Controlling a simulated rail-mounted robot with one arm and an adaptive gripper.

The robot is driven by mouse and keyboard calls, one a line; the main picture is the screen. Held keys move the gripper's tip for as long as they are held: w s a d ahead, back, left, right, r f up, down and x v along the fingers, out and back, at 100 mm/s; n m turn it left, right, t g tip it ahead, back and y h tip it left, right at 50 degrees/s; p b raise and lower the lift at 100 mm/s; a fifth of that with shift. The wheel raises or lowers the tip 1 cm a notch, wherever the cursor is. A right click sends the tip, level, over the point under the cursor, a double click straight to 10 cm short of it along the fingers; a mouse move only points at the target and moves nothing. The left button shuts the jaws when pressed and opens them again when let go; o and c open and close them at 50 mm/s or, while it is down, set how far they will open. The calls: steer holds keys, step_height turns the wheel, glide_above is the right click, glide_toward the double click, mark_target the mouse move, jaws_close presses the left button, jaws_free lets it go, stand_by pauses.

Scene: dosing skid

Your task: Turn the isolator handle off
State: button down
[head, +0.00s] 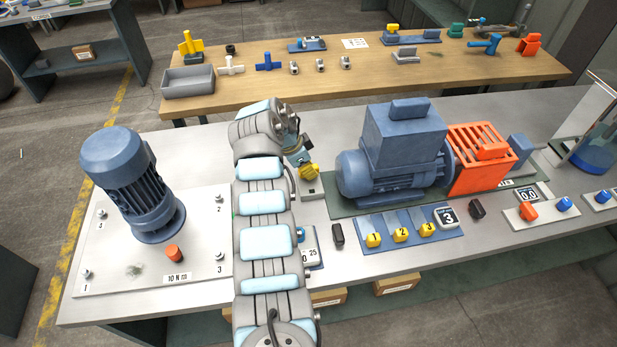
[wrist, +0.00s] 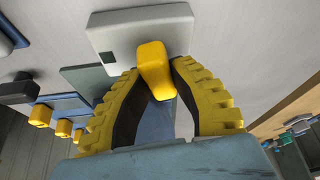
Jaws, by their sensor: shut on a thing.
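The isolator is a pale grey box (wrist: 112,32) with a yellow handle (wrist: 153,62) on its face, seen close in the wrist view. My gripper (wrist: 158,80) has its two yellow ribbed fingers with dark inner pads on either side of the handle, shut on it. In the head view the isolator box (head: 312,190) sits on the bench just left of the blue pump motor, with my gripper (head: 308,172) at it. There the yellow of the fingers and the handle run together, and the handle's angle is hard to read.
The blue motor and pump with an orange guard (head: 480,158) stand close on the right. In front are several yellow-tipped switches (head: 400,234) and a black block (head: 338,236). A blue upright motor (head: 130,180) stands on a plate at left. A wooden bench (head: 240,97) runs behind.

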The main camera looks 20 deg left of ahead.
steer(key=shift+f+m+b, duration=0.25)
steer(key=shift+m+b, duration=0.35)
steer(key=shift+b, duration=0.45)
steer(key=shift+r+m+g+h+b, duration=0.15)
steer(key=shift+m+g+h+b, duration=0.35)
steer(key=shift+b, duration=0.55)
steer(key=c, duration=0.9)
jaws_free()
steer(key=shift+r, duration=0.15)
steer(key=v, duration=1.1)
steer(key=shift+s+r, duration=0.25)
steer(key=shift+r, duration=0.15)
